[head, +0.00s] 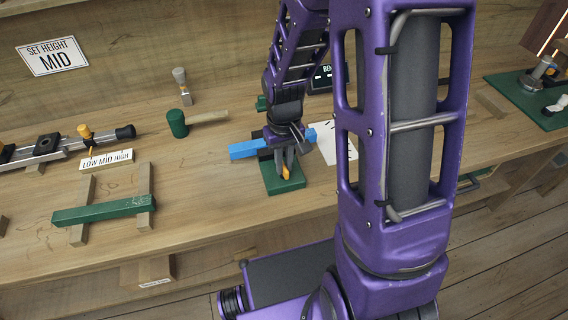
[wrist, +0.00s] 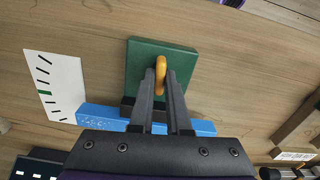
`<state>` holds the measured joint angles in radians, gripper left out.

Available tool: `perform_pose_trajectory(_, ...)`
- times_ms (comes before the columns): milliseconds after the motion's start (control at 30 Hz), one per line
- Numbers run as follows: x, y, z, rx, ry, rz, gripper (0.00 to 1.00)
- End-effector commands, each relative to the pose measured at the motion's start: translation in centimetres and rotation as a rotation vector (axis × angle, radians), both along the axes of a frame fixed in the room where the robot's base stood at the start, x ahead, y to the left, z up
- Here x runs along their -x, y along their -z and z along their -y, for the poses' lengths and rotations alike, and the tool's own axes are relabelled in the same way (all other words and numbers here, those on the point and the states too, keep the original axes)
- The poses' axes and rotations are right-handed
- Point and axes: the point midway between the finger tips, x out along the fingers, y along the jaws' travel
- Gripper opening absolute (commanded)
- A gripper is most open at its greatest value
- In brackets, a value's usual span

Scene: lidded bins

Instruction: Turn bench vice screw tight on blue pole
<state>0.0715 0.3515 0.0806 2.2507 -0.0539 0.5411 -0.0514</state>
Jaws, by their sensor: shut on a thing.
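The bench vice stands on the workbench with a green base (head: 270,185), which also shows in the wrist view (wrist: 183,57). The blue pole (head: 243,150) lies across the vice, and in the wrist view (wrist: 97,117) it passes behind my gripper. An orange screw handle (head: 286,172) sits at the front of the vice. In the wrist view, the handle (wrist: 160,72) is between the fingertips of my gripper (wrist: 160,85). My gripper is shut on this handle. The vice jaws are mostly hidden by my gripper, so I cannot tell how tightly they close on the pole.
A white card with black marks and one green mark (wrist: 57,88) lies beside the vice. A green mallet (head: 178,124) lies behind left. A green bar on wooden blocks (head: 105,210) and a slider with an orange knob (head: 84,132) are at left. Bench between is clear.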

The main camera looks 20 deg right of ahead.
Motion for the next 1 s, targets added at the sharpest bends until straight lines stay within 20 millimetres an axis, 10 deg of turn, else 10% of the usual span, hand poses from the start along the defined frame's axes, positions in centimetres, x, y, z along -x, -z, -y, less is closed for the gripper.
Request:
perform_pose_trajectory(800, -0.01, -0.03, 0.01, 0.0, 0.12, 0.0, 0.0)
perform_pose_trajectory(833, -0.01, -0.03, 0.01, 0.0, 0.119, 0.0, 0.2)
perform_pose_trajectory(1000, -0.01, -0.03, 0.01, 0.0, 0.118, 0.0, 0.45)
